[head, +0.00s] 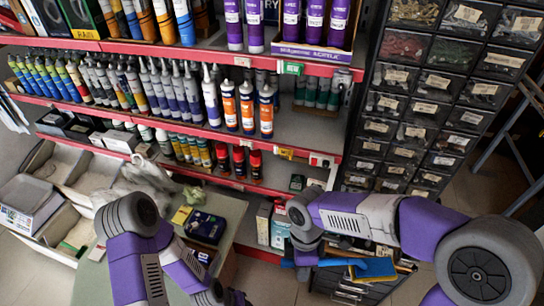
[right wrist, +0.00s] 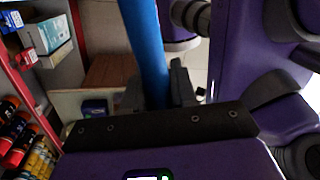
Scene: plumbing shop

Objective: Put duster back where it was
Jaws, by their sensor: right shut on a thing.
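My right gripper (right wrist: 157,88) is shut on a long blue rod-like thing, which I take to be the duster (right wrist: 147,45). In the right wrist view the blue part passes between the fingers and runs up out of the picture. In the head view my right forearm reaches in from the right, and the wrist hides most of the gripper. A bright blue piece (head: 376,268) shows just right of the wrist; I cannot tell if it belongs to the duster. My left gripper (head: 236,298) is only partly seen at the bottom edge; its jaws are not clear.
Red-edged shelves (head: 190,128) full of tubes and bottles stand ahead. A dark small-parts drawer rack (head: 430,100) stands at the right. Boxes (head: 280,225) stand low behind my right wrist. A patch of bare floor (head: 275,285) shows between my arms.

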